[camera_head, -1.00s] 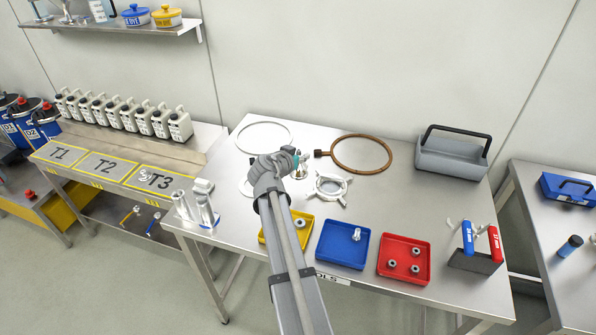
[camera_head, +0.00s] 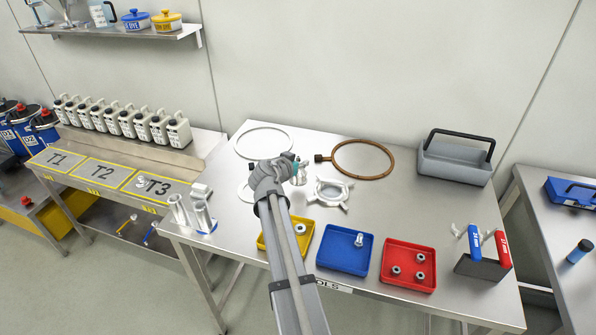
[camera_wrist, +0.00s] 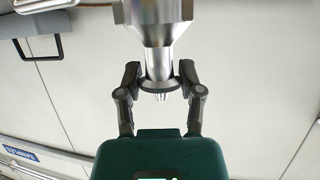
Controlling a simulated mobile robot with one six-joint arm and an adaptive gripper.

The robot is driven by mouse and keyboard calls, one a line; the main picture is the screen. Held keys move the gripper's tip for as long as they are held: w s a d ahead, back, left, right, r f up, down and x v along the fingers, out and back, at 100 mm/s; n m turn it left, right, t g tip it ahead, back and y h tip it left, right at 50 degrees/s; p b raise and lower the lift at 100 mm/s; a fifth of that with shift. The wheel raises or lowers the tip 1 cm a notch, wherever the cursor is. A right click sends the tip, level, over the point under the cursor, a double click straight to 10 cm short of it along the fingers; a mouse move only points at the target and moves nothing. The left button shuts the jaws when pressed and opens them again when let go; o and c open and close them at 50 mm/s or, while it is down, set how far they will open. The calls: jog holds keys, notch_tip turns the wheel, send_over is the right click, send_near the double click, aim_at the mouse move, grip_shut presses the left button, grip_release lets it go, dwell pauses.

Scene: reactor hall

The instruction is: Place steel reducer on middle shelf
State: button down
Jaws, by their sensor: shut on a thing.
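My gripper (camera_wrist: 160,88) is shut on the steel reducer (camera_wrist: 156,32), a shiny metal piece with a wide body, a cone and a narrower neck. The fingers hold it at the narrow end, with the wide body at the top of the wrist view. In the head view my gripper (camera_head: 299,168) is above the steel table and mostly hidden by my wrist, so the reducer barely shows. A wall shelf (camera_head: 160,33) with pots on it is at the upper left. I cannot tell which surface is the middle shelf.
The steel table (camera_head: 400,215) holds a white ring, a brown ring clamp (camera_head: 362,160), a white flange (camera_head: 330,192), yellow, blue (camera_head: 343,262) and red trays, and a grey toolbox (camera_head: 455,162). The left bench (camera_head: 95,170) has a row of white jugs.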

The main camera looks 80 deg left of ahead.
jog(key=shift+a+f+b, duration=0.2)
jog(key=shift+f+b, duration=1.3)
jog(key=shift+f, duration=0.25)
jog(key=shift+f, duration=0.1)
jog(key=shift+c, duration=1.2)
grip_release()
